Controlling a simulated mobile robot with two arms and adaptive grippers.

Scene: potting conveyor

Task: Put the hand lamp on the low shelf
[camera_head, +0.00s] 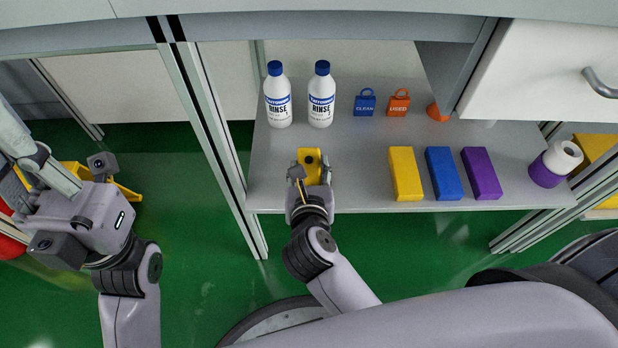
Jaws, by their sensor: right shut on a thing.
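The hand lamp (312,160) is a small yellow body with a dark round spot, at the left front part of the low shelf (350,150). My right gripper (311,176) is shut on it from the front edge side. The lamp is over the shelf board; I cannot tell whether it touches the board. The gripper hides its lower part. My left gripper (45,175) is off to the left, over the green floor and away from the shelf. Its fingertips are unclear, so its opening does not show.
Two rinse bottles (278,98) (321,98) stand behind the lamp. Blue and orange tags (365,103) (398,103) are at the back. Yellow, blue and purple blocks (405,174) (443,174) (481,174) and a roll (556,163) stand right. A drawer unit (535,75) overhangs the right.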

